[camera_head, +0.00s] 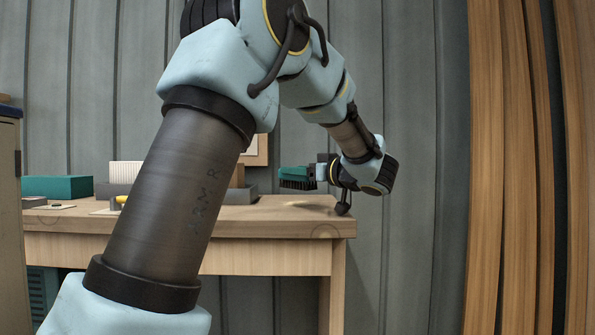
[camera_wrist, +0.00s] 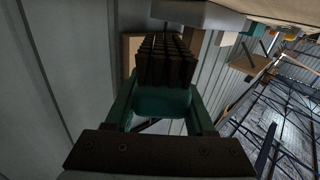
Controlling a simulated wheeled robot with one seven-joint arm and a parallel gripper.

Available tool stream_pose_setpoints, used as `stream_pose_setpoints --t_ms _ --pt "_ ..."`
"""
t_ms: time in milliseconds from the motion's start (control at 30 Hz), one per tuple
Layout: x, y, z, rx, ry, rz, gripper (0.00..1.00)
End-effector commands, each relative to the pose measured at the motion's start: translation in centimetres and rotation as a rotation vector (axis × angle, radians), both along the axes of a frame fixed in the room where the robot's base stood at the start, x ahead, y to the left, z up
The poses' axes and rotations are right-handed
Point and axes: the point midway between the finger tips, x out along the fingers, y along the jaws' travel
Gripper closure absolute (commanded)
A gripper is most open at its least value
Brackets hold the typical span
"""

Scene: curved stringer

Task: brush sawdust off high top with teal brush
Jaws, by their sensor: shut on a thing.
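The teal brush (camera_head: 297,173) has a teal block and dark bristles that point down in the head view. It is held level, a little above the right end of a wooden bench top (camera_head: 275,226). My gripper (camera_head: 320,172) is shut on the brush from its right side. In the wrist view the brush (camera_wrist: 164,101) fills the middle, with its bristle tufts pointing to the top of the picture. A dark smudge lies on the bench top under the brush; I cannot tell whether it is shadow or sawdust.
A teal box (camera_head: 57,187) stands at the bench's left. A pale ribbed block (camera_head: 125,172) stands behind my arm, which hides the middle of the bench. Tall wooden boards (camera_head: 491,150) rise at the right. A grey panelled wall (camera_head: 408,110) is behind.

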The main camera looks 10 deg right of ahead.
Motion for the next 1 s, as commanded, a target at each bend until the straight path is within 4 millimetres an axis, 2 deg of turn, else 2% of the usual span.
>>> stream_pose_setpoints --t_ms 33,200,400,700,1000 --pt "-0.3 0.0 -2.3 0.026 0.045 -0.004 1.0" --pt "0.0 1.2 -2.2 0.028 0.044 0.001 1.0" --pt "0.8 1.6 -2.0 0.03 0.043 0.011 1.0" --pt "3.3 1.6 -1.7 0.027 0.038 0.018 1.0" --pt "4.4 1.3 -1.6 0.023 0.037 0.014 1.0"
